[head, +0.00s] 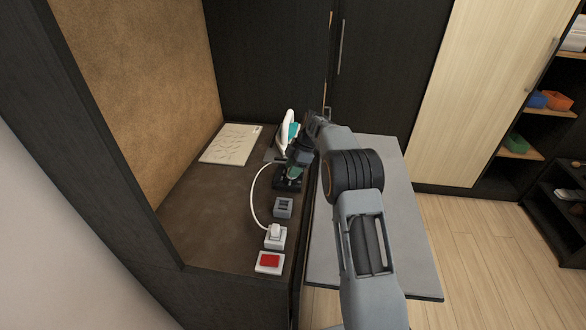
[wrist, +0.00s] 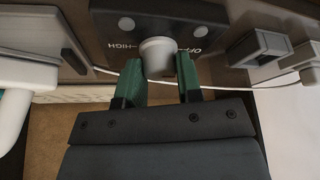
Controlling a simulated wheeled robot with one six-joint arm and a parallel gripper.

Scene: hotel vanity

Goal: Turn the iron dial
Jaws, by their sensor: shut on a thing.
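The dial is a round, pale knob (wrist: 157,57) on a dark panel (wrist: 110,20) lettered with OFF and HIGH, which read upside down in the wrist view. My gripper (wrist: 160,76) has its two green fingers on either side of the knob and is shut on it. In the head view, my gripper (head: 294,166) reaches down over the black dial base (head: 287,185) on the counter; the knob is hidden there. The white and teal iron (head: 287,132) stands just behind my gripper. Part of it shows at the left of the wrist view (wrist: 28,70).
Nearer on the brown counter (head: 215,222) stand a grey switch box (head: 283,207), a white socket with plug (head: 275,237) and a red button box (head: 269,262). A white cord (head: 254,200) curves alongside. A white panel (head: 231,144) lies back left. A grey board (head: 405,235) is at right.

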